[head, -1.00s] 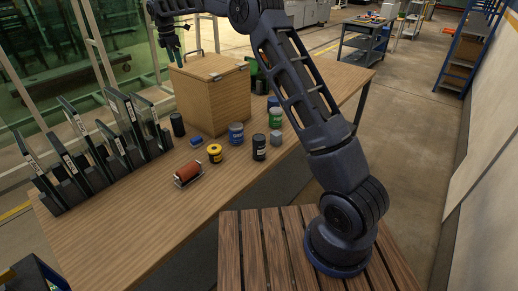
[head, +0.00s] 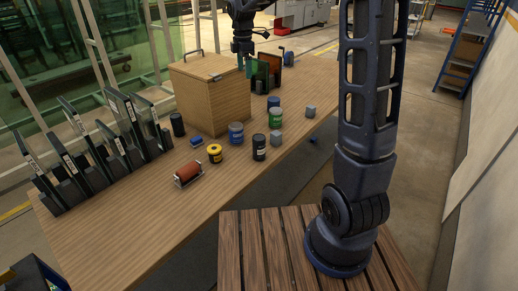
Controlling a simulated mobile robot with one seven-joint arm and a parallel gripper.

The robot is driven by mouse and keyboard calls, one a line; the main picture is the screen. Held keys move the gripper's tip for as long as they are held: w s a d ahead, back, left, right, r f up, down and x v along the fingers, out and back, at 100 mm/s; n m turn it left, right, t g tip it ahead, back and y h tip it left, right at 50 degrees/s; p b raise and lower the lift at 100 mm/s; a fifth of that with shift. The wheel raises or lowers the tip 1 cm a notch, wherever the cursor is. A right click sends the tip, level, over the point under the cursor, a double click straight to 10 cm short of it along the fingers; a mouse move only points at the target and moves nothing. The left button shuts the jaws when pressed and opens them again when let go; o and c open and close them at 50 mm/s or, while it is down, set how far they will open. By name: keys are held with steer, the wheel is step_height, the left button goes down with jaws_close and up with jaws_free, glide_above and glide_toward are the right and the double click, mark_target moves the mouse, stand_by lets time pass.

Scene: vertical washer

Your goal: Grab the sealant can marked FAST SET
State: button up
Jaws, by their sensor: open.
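Several cans stand on the wooden table (head: 120,235): a blue one (head: 236,135), a green one with a pale label (head: 275,119), a black one with a label (head: 259,149) and a dark one (head: 177,125) by the wooden box. The print is too small to read, so I cannot tell which is marked FAST SET. My gripper (head: 246,66) hangs pointing down beyond the box, at the far part of the table, apart from these cans. It is open; its fingertips are small and partly hard to make out.
The lidded wooden box (head: 210,95) stands between my gripper and some cans. Green and brown upright panels (head: 268,68) stand near my gripper. A black rack (head: 105,150) fills the left side. A yellow roll (head: 214,153), a red roller (head: 187,173) and grey blocks (head: 310,111) lie about.

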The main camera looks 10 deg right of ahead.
glide_above(259, 137)
steer(key=f, duration=0.2)
steer(key=shift+m, duration=0.4)
steer(key=f, duration=2.5)
steer(key=shift+w+d+f, duration=0.1)
steer(key=shift+w+f, duration=0.1)
steer(key=shift+f, duration=0.2)
steer(key=f, duration=0.4)
steer(key=shift+s+a, duration=0.2)
steer(key=shift+s, duration=0.15)
steer(key=shift+f, duration=0.8)
steer(key=c, duration=1.3)
steer(key=shift+c, duration=0.3)
steer(key=shift+r, duration=0.15)
